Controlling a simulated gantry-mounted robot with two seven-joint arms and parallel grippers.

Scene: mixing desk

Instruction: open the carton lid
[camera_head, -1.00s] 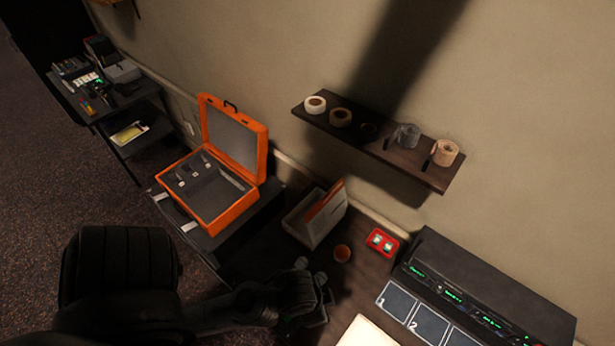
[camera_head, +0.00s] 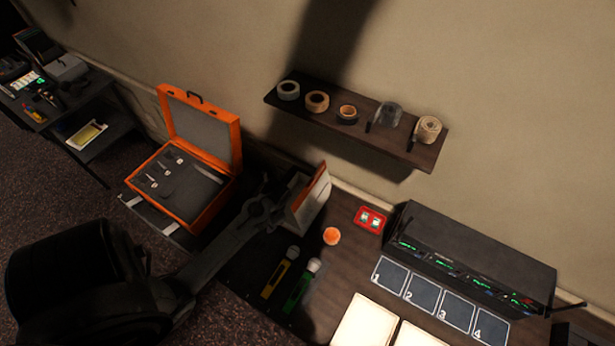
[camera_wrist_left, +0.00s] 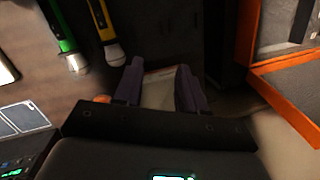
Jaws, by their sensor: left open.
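The carton (camera_head: 318,201) is a small pale box with an orange-edged panel standing up at its right side. It is on the desk, right of the orange case. My left gripper (camera_head: 273,189) is at the carton's left side in the head view, and its arm hides part of the box. In the left wrist view the two dark fingers (camera_wrist_left: 160,88) are spread apart, with the pale carton (camera_wrist_left: 158,92) showing between and beyond them. Nothing is held. I cannot tell whether a finger touches the carton. My right gripper is out of view.
The open orange case (camera_head: 196,219) is close left of the arm. Yellow (camera_head: 279,273) and green (camera_head: 302,287) microphones lie in front. A wall shelf (camera_head: 365,136) hangs above.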

